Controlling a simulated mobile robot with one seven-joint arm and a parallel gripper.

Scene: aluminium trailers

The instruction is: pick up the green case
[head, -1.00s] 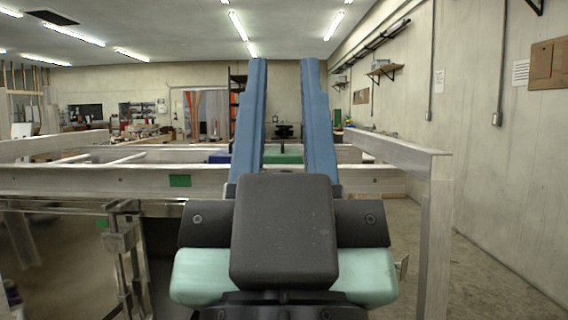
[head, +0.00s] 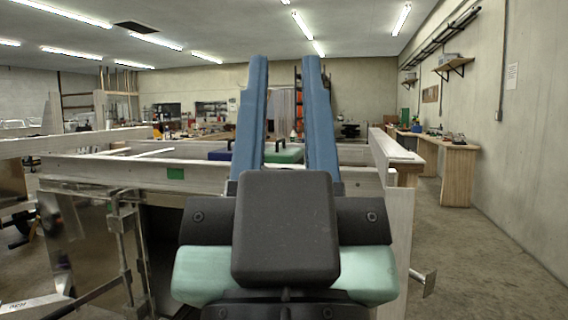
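The green case (head: 287,155) sits beyond the near trailer rail, with a dark handle on its top. It shows in the gap between the two long blue fingers of my gripper (head: 285,62), which partly hide its sides. The fingers are apart and the gap holds nothing. I cannot tell how far the case is from the fingers. A blue case (head: 217,154) with a dark handle stands just left of the green one, partly behind the left finger.
An aluminium trailer rail (head: 120,173) with a small green patch runs across in front of me. A metal post stands close at right. Open floor (head: 470,265) lies to the right, with a wooden workbench (head: 458,175) along the wall.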

